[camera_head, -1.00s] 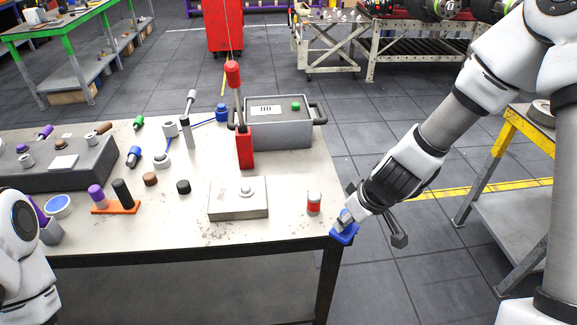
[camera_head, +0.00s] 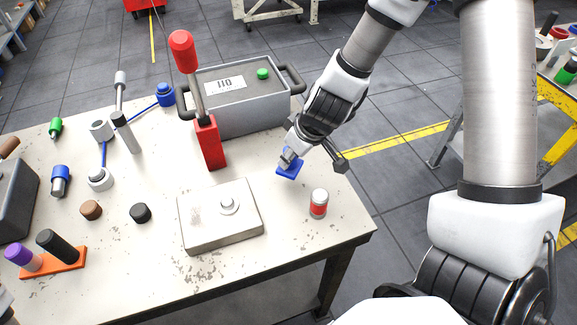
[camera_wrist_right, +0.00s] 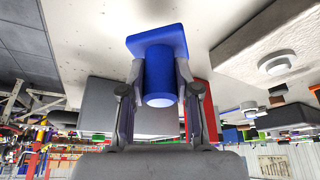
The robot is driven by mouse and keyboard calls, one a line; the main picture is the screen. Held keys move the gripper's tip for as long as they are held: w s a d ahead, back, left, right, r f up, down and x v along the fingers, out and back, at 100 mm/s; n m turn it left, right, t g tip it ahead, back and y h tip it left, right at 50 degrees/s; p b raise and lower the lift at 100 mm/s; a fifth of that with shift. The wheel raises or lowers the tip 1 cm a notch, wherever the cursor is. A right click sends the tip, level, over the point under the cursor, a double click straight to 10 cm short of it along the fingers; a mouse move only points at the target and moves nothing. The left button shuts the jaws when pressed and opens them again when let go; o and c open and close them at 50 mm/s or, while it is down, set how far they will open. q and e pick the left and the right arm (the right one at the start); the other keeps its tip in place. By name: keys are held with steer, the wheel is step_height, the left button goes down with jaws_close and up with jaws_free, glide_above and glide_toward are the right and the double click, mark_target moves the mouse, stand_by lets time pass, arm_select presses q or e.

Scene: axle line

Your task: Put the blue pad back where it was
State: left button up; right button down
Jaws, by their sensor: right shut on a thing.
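The blue pad (camera_head: 289,170) has a flat square base and a round blue handle, which shows in the right wrist view (camera_wrist_right: 160,75). My right gripper (camera_head: 290,156) is shut on the handle, with one finger on each side in the right wrist view (camera_wrist_right: 158,95). The pad is over the right part of the table, base toward the tabletop, between the grey box and the red-and-white jar. I cannot tell whether it touches the table. My left gripper is out of view.
The red-and-white jar (camera_head: 319,204) stands close in front of the pad. A pale metal block (camera_head: 200,232) with a round knob is to the left. Behind are a red lever stand (camera_head: 210,146) and the grey box (camera_head: 240,108) with handles.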

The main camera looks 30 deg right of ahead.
steer(key=b+x, duration=0.1)
steer(key=x, duration=0.1)
steer(key=b+x, duration=0.1)
steer(key=x, duration=0.1)
steer(key=shift+s+d+f, duration=0.15)
steer(key=shift+d+f, duration=0.05)
steer(key=shift+f, duration=0.25)
steer(key=shift+s+r, duration=0.15)
steer(key=shift+r, duration=0.2)
steer(key=shift+f+b, duration=0.3)
steer(key=c, duration=0.8)
jaws_free()
steer(key=shift+w, duration=0.2)
steer(key=shift+c, duration=0.2)
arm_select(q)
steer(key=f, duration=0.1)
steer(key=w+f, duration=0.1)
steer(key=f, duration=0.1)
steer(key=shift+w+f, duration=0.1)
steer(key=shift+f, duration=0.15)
arm_select(e)
steer(key=shift+s, duration=0.1)
